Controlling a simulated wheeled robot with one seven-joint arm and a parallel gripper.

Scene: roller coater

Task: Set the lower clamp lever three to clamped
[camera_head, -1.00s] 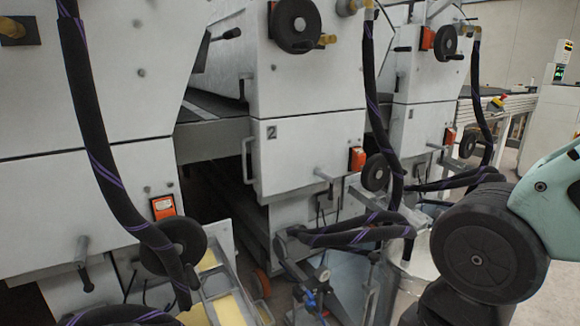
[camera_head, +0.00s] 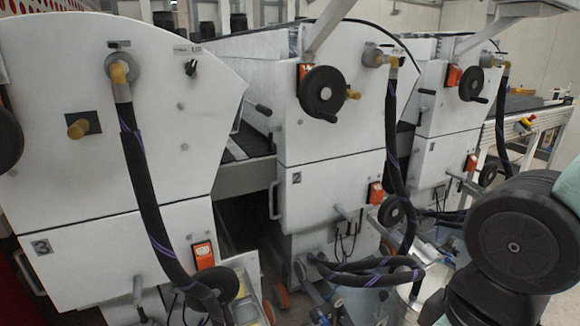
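The nearest machine unit (camera_head: 110,230) stands at the left, with a small number plate (camera_head: 41,247) on its lower panel that looks like a 3. A grey lever (camera_head: 137,290) sticks out low on that unit, near the bottom edge of the picture. It appears to hang roughly upright; whether it is clamped I cannot tell. A similar lever (camera_head: 343,212) shows on the middle unit marked 2. My arm fills the lower right corner, far from the left lever. My gripper is not in view.
Thick black hoses (camera_head: 150,210) hang down the front of the units. A black handwheel (camera_head: 217,286) sits right of the left lever, below an orange counter (camera_head: 203,254). Another handwheel (camera_head: 323,93) is on the middle unit. Frames and hoses crowd the floor at bottom centre.

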